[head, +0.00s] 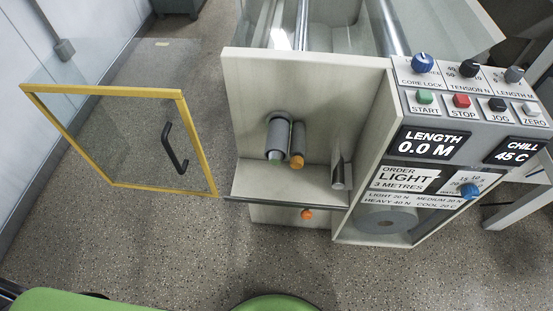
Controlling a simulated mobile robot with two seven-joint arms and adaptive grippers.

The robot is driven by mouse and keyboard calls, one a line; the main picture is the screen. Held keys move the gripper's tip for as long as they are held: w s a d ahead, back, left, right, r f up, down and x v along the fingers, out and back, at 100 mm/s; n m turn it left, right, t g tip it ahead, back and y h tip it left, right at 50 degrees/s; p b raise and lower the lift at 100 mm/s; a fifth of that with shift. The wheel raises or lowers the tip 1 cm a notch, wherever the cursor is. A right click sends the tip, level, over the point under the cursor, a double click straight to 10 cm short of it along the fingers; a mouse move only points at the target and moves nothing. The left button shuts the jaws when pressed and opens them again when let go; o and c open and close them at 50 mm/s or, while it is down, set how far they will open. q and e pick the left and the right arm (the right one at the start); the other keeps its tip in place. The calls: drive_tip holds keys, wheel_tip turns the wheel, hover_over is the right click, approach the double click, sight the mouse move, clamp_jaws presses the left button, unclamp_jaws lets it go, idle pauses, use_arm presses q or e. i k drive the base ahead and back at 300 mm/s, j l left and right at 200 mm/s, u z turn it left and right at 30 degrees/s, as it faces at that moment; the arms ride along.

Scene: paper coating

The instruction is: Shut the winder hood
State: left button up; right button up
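The winder hood (115,92) is a clear panel box with a yellow frame along its near edge. It stands open to the left of the winder, over the floor. A black bar handle (174,149) is on its near face, toward the right side. The winder bay (250,178) is uncovered, with a grey roll (279,136) and a thinner grey roller with an orange end (297,149) in it. Neither gripper is in view.
The control panel (470,103) with knobs and coloured buttons stands at the right, above a lower compartment with a large grey roll (388,220). An orange knob (307,214) sticks out below the bay's front ledge. Speckled floor (170,245) is clear in front of the hood.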

sight(29, 89)
drive_tip(key=u, duration=1.35)
